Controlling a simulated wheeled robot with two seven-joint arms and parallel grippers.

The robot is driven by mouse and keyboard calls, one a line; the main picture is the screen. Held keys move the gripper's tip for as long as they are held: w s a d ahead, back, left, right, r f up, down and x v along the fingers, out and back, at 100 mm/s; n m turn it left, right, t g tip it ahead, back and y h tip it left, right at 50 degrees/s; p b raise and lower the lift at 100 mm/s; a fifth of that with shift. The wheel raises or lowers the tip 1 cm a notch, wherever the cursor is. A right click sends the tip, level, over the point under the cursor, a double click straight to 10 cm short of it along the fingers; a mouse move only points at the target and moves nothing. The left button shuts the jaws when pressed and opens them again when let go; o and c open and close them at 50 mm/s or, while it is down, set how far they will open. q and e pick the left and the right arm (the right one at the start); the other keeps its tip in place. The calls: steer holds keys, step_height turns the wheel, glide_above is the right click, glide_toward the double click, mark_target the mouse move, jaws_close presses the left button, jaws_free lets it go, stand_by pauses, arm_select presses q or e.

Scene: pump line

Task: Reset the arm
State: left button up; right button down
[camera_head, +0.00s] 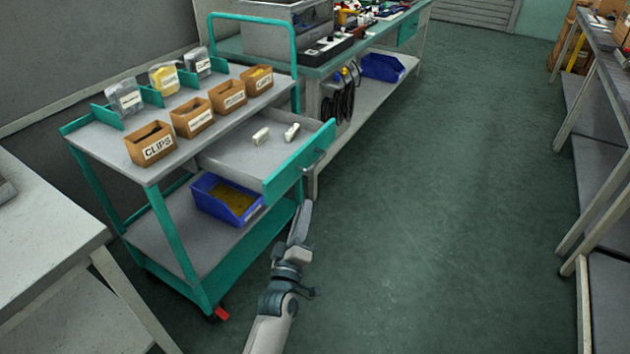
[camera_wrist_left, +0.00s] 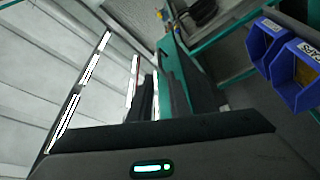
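My left arm (camera_head: 273,310) comes in at the bottom of the head view. My left gripper (camera_head: 304,215) points up, in front of the right end of the teal cart, below the handle of its open drawer (camera_head: 290,165). It looks apart from the handle. The gripper is seen edge-on, so its opening cannot be told. In the left wrist view, dark finger-like shapes (camera_wrist_left: 170,95) rise from the gripper body (camera_wrist_left: 150,150), but the gap between them is unclear. I see nothing held. My right gripper is not in view.
The teal cart (camera_head: 75,125) carries several labelled boxes, and its pulled-out drawer holds two small white items (camera_head: 261,136). A blue bin (camera_head: 225,200) sits below. A workbench (camera_head: 385,90) stands behind, a grey table (camera_head: 40,235) at left, shelving (camera_head: 590,130) at right. The green floor (camera_head: 450,220) between is clear.

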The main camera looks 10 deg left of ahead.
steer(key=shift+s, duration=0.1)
